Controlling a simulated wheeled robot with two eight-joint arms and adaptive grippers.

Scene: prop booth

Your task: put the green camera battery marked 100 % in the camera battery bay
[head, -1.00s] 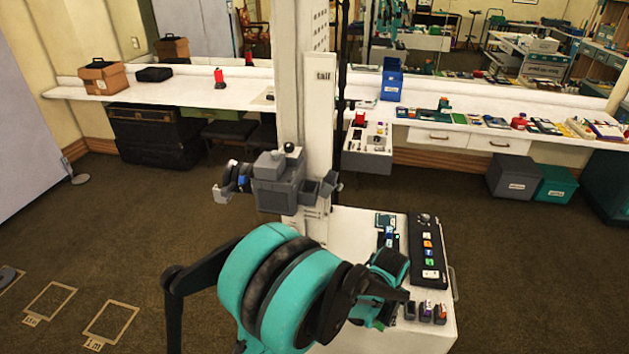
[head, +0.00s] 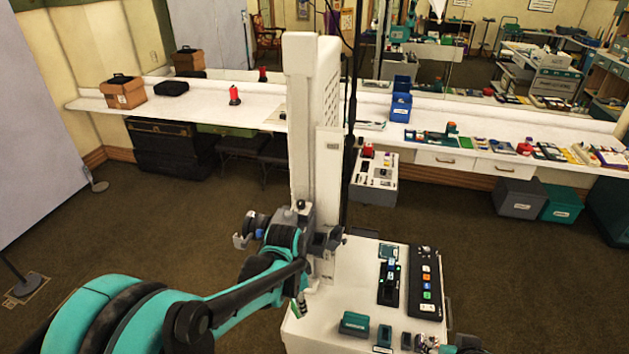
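A dark grey camera (head: 322,243) is mounted on the white column, mostly behind my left arm. Its battery bay cannot be made out. My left arm comes in from the lower left, and its wrist is in front of the camera. My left gripper (head: 298,298) points down beside the cart's left edge. Small battery-like blocks, one with a green top (head: 384,335) and one grey (head: 406,341), stand at the cart's front edge. No 100 % marking is readable. My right gripper is not identifiable.
The white cart top (head: 335,297) carries a black panel (head: 425,280) with coloured squares, a dark holder (head: 388,282) and a green box (head: 354,323). The column stands at the cart's back left. A long white counter (head: 285,118) runs behind. Open floor lies right.

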